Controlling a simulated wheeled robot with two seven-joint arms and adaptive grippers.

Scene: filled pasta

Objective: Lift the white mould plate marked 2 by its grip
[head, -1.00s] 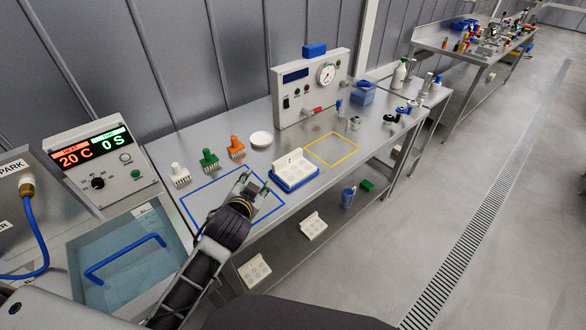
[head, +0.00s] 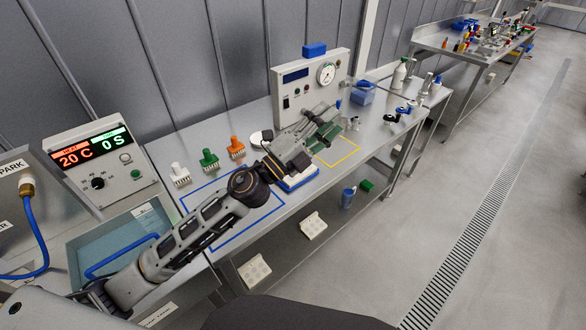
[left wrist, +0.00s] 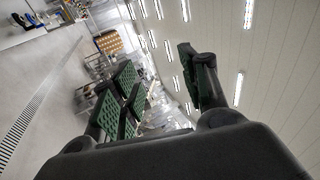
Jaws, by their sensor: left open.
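A white mould plate lies in a blue tray (head: 300,181) on the steel bench. My left gripper and forearm now cover most of the plate in the head view, and I cannot read its mark. My left gripper (head: 325,127) is open above the bench, beyond the tray and near the yellow outlined square. In the left wrist view the gripper (left wrist: 163,82) shows its green pads apart with nothing between them. Two other white plates, a nearer one (head: 255,270) and a farther one (head: 313,225), are on the lower shelf, their marks unreadable. My right gripper is not in view.
A white (head: 180,174), a green (head: 209,159) and an orange (head: 237,147) toothed tool stand along the back. A gauge box (head: 310,85) stands behind my gripper. The blue outlined area (head: 240,232) is bare in front. A water bath (head: 110,235) is at left.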

